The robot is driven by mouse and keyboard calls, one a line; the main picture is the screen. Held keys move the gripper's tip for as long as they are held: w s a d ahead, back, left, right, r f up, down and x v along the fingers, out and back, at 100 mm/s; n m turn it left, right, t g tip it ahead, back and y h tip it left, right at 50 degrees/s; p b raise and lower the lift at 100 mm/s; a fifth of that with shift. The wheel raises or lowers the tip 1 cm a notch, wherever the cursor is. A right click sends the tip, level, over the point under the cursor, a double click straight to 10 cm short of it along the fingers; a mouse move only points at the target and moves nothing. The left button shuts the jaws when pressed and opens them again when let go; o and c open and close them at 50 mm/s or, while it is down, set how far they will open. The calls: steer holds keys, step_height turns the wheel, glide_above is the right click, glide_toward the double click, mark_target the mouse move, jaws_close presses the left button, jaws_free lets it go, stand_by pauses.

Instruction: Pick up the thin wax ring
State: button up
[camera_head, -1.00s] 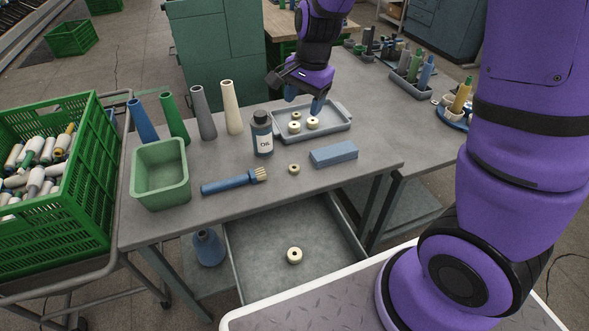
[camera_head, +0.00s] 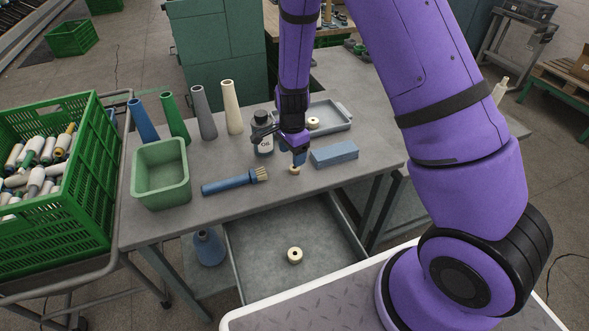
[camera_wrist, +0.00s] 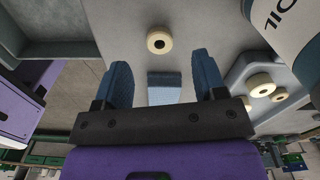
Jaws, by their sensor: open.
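A cream wax ring (camera_head: 294,170) lies flat on the grey table, left of a blue block (camera_head: 335,154). My gripper (camera_head: 299,158) is open, with its blue fingers just above this ring. In the wrist view the ring (camera_wrist: 159,40) lies beyond the open fingertips (camera_wrist: 163,68), with nothing between the fingers touching them. Thicker-looking cream rings (camera_wrist: 260,85) lie in the grey tray (camera_wrist: 237,77); one of them (camera_head: 313,122) shows in the head view. Another cream ring (camera_head: 295,255) lies in the open drawer. Exact thicknesses are hard to compare.
A brush (camera_head: 230,183) lies to the left. A green bin (camera_head: 161,174) and several upright cones (camera_head: 231,108) stand farther left. The open drawer (camera_head: 262,228) juts out below the table front.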

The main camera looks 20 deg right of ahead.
steer(key=f, duration=0.4)
steer(key=shift+d+f, duration=0.25)
steer(key=shift+d, duration=0.1)
steer(key=shift+f, duration=0.55)
steer(key=c, duration=1)
